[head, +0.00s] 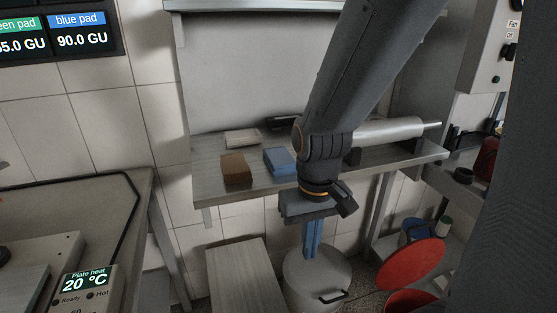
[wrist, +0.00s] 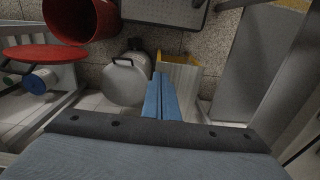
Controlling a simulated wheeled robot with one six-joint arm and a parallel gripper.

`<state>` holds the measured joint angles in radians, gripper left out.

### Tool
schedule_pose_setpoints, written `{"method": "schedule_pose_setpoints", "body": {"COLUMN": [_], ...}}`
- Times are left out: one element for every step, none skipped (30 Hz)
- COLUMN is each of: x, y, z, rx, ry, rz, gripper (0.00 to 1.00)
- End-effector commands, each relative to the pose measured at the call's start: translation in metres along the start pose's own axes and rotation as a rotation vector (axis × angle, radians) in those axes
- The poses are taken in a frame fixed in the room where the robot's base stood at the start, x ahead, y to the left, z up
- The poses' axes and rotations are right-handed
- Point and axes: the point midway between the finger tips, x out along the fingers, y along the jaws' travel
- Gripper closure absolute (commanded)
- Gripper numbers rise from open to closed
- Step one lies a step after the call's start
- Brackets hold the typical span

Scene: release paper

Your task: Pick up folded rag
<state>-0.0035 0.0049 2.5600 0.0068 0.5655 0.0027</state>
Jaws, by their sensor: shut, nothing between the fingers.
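A pale, flat, folded-looking piece, likely the folded rag (head: 242,138), lies at the back left of the metal shelf (head: 215,150). It is small in the head view, so its folds are not clear. My gripper (head: 311,254) points down in front of the shelf, lower than its top and to the right of the rag. Its two blue fingers are together with nothing between them, and they also show in the wrist view (wrist: 159,78). The rag is not visible in the wrist view.
A brown block (head: 236,168) and a blue pad (head: 280,160) lie at the shelf's front. A roll (head: 390,130) lies at its right. Below stand a lidded grey bin (head: 325,272) and a red lid (head: 411,263). A yellow-rimmed box (wrist: 180,75) shows in the wrist view.

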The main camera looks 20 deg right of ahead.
Motion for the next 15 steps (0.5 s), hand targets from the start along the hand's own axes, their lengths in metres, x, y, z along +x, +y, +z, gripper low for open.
{"method": "schedule_pose_setpoints", "body": {"x": [0.000, -0.001, -0.002, -0.005, -0.008, -0.014, -0.019, -0.026, -0.035, -0.044, -0.052, -0.063, -0.070, -0.078, -0.088], "y": [0.000, 0.000, 0.000, 0.000, 0.001, 0.001, 0.001, 0.002, 0.002, 0.003, 0.004, 0.005, 0.006, 0.007, 0.009], "z": [0.000, 0.000, -0.002, -0.003, -0.005, -0.009, -0.013, -0.018, -0.026, -0.033, -0.039, -0.048, -0.055, -0.062, -0.071], "rx": [0.000, 0.002, 0.008, 0.016, 0.028, 0.051, 0.074, 0.100, 0.142, 0.179, 0.216, 0.268, 0.307, 0.344, 0.393], "ry": [0.000, 0.000, 0.001, 0.002, 0.004, 0.005, 0.007, 0.010, 0.014, 0.018, 0.021, 0.025, 0.027, 0.030, 0.034], "rz": [0.000, 0.000, -0.001, -0.002, -0.004, -0.007, -0.010, -0.014, -0.020, -0.026, -0.032, -0.040, -0.047, -0.053, -0.062], "gripper": [0.95, 0.90, 0.83, 0.78, 0.73, 0.66, 0.61, 0.56, 0.49, 0.44, 0.39, 0.32, 0.27, 0.22, 0.16]}}
